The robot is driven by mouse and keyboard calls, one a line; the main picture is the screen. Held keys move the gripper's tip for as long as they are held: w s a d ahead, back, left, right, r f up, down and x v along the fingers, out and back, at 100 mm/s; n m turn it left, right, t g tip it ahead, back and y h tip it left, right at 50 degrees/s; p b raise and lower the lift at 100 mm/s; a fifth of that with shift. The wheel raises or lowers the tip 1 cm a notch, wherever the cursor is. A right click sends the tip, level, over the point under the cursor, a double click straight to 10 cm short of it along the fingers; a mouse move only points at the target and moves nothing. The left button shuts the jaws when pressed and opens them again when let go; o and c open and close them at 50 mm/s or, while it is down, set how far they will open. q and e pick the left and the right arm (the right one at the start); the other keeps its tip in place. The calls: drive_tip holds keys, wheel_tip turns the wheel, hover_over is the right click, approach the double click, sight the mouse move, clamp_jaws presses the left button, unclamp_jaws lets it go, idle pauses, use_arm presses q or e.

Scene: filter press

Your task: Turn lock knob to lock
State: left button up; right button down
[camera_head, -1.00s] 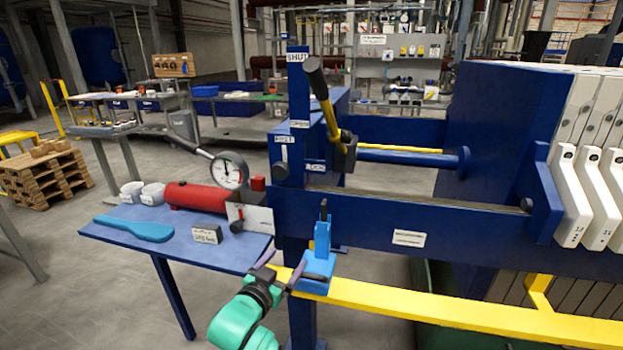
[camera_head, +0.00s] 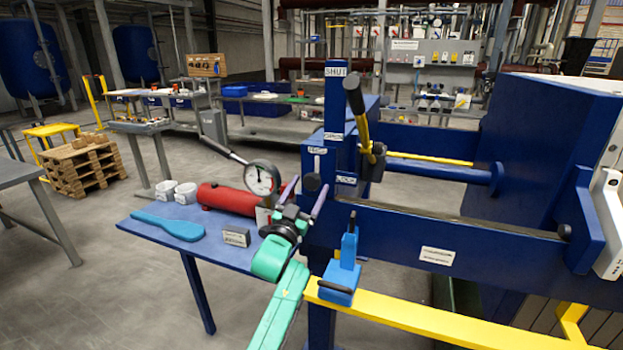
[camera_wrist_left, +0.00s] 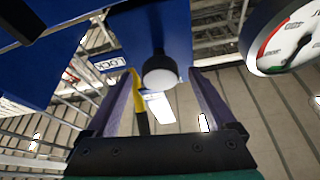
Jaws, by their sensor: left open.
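The lock knob (camera_head: 313,182) is a dark round knob on the blue press frame, beside a small label plate (camera_head: 346,180). It also shows in the left wrist view as a pale-faced round knob (camera_wrist_left: 160,74), near a label reading LOCK (camera_wrist_left: 109,62). My left gripper (camera_head: 309,187) is open in front of the knob, its two purple fingers on either side of it. In the wrist view the knob lies between the fingers, near their tips, with gaps on both sides. Whether the fingertips reach past its face I cannot tell. My right gripper is not in view.
A black-and-yellow lever (camera_head: 358,115) stands right of the knob. A pressure gauge (camera_head: 262,179) and red cylinder (camera_head: 226,199) are close on the left, above a blue side table (camera_head: 160,238). A blue clamp-like block (camera_head: 342,275) sits on the yellow rail (camera_head: 420,318) below.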

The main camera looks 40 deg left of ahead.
use_arm(q)
drive_tip(key=shift+x, duration=1.1)
drive_tip(key=c, duration=1.4)
drive_tip(key=shift+o, duration=0.2)
